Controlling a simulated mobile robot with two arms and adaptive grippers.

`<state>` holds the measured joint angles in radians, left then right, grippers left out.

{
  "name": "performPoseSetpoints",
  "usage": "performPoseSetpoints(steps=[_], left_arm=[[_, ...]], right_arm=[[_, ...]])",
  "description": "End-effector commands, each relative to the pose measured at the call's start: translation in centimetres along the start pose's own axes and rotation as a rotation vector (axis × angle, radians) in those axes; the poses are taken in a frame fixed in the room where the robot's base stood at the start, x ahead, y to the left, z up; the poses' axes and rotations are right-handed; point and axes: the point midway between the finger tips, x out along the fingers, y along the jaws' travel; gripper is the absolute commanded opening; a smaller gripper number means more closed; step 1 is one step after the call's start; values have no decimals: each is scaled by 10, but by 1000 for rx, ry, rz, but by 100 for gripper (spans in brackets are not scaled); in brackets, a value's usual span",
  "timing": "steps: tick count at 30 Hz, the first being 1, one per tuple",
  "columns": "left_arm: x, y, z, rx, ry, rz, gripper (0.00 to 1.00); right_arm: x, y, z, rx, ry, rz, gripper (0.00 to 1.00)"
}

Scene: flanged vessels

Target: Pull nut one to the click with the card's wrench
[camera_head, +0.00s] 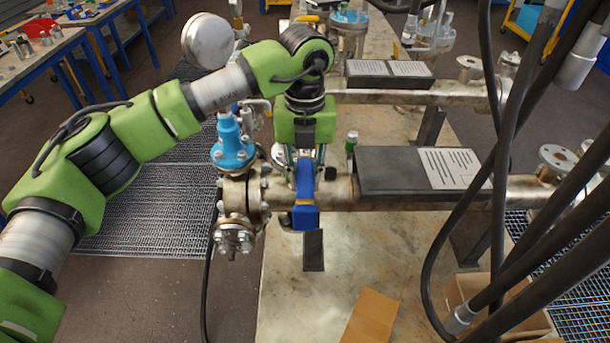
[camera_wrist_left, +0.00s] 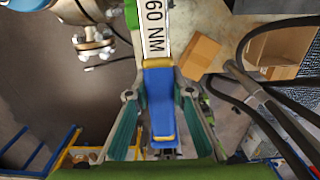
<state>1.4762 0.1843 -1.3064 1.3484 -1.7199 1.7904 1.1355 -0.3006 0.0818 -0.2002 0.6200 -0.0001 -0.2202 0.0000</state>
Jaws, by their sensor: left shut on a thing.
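The bolted flange (camera_head: 240,200) with several nuts sits just left of the wrench. I cannot tell which nut is nut one, or whether the wrench head touches one. A printed card (camera_head: 449,168) lies on the black plate.
A blue valve (camera_head: 231,146) stands above the flange. A second card (camera_head: 395,68) lies farther back. A cardboard piece (camera_head: 370,317) and an open box (camera_head: 490,300) are at the front right. Black hoses and cables hang at the right. The bench front (camera_head: 295,290) is mostly bare.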

Motion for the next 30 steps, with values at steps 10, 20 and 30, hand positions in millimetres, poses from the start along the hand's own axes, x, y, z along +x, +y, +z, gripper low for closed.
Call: performPoseSetpoints(steps=[10,20,30], left_arm=[[8,0,0,0,-2,-1,0],[18,0,1,0,-1,-1,0],[24,0,1,0,-1,-2,0]], right_arm=[[7,0,1,1,0,1,40],[16,0,1,1,0,0,40],[21,-1,1,1,1,-1,40]])
